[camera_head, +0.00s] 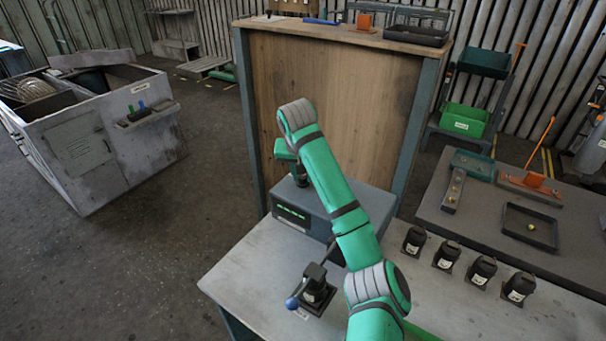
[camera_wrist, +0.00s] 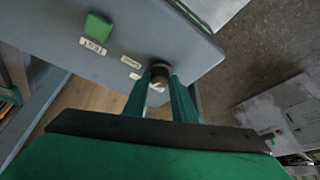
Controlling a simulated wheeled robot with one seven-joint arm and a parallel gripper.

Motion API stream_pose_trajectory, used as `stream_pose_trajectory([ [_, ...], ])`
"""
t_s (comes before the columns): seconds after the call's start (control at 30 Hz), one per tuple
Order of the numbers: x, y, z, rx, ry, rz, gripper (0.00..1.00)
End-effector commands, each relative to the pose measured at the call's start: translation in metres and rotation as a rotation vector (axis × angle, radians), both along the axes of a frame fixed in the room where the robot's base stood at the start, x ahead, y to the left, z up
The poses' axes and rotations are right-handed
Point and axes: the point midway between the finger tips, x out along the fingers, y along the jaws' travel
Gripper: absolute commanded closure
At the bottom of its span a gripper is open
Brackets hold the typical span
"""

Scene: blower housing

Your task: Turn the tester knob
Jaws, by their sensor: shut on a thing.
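The tester is a blue-grey box (camera_head: 320,213) with a lit green display, standing on the workbench. In the wrist view its panel (camera_wrist: 150,40) fills the upper left, with a dark round knob (camera_wrist: 160,68). My gripper (camera_wrist: 161,80) is shut on this knob, one green finger on each side. In the head view my gripper (camera_head: 300,180) reaches down onto the tester's top near its left end; the knob itself is hidden there by my arm.
A green button (camera_wrist: 97,28) and small white labels sit beside the knob. On the workbench (camera_head: 245,285) stands a black lever fixture (camera_head: 317,290) with a blue ball handle. Several black housings (camera_head: 447,255) line the right. A wooden panel (camera_head: 330,110) rises behind the tester.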

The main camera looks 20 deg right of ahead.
Motion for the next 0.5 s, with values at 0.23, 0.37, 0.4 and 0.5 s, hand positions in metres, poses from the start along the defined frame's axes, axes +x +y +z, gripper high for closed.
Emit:
stream_pose_trajectory([
  [0.23,-0.0001,-0.0005,-0.0001,0.0,0.001,-0.073,0.98],
  [0.37,-0.0002,-0.001,-0.0001,-0.001,0.002,-0.085,0.98],
  [0.4,-0.0003,-0.0012,-0.0001,-0.001,0.002,-0.087,0.98],
  [0.5,-0.0003,-0.0014,-0.0001,-0.002,0.002,-0.089,0.98],
])
